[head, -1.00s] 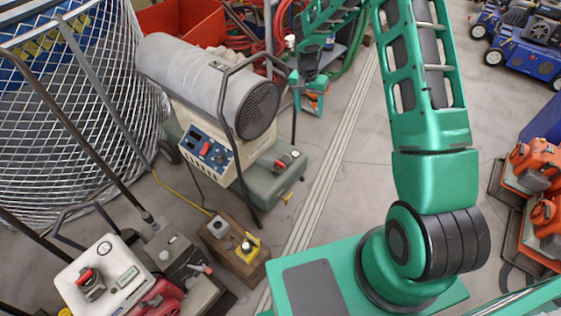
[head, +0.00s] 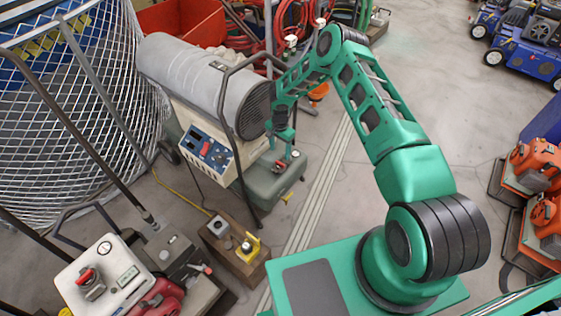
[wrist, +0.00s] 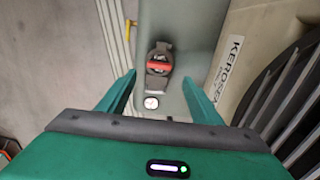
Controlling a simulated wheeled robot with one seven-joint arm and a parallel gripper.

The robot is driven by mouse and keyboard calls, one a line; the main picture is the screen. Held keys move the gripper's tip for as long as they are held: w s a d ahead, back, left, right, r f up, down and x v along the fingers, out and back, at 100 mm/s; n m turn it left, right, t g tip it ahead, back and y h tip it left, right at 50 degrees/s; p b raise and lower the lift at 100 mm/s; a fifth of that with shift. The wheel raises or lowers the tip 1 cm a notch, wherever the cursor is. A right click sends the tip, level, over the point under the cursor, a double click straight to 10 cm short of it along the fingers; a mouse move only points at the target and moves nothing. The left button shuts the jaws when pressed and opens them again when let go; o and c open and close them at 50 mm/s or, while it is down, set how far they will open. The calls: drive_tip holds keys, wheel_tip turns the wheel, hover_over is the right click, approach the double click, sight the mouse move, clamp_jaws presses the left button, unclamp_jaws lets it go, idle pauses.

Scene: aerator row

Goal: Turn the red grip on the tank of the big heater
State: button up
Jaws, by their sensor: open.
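The big heater (head: 205,80) has a grey barrel over a cream housing and stands on a grey-green tank (head: 262,195). The red grip (head: 279,167) sits on top of the tank, partly hidden by my arm in the head view. In the wrist view the red grip (wrist: 159,67) is a red bar across a dark round fitting, lying crosswise, ahead of my gripper. My gripper (wrist: 159,80) is open and empty. Its fingers point toward the tank, one to each side of the grip's line, apart from it.
A round white gauge (wrist: 151,102) is on the tank near the grip. The heater's dark grille (wrist: 290,95) and housing stand close at right in the wrist view. A smaller white unit (head: 115,270) with a red knob stands lower left. Open floor (head: 345,190) lies right of the tank.

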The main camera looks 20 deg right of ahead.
sight(280, 162)
wheel_tip(280, 162, down, 8)
drive_tip(key=shift+r, duration=0.2)
drive_tip(key=c, duration=1.1)
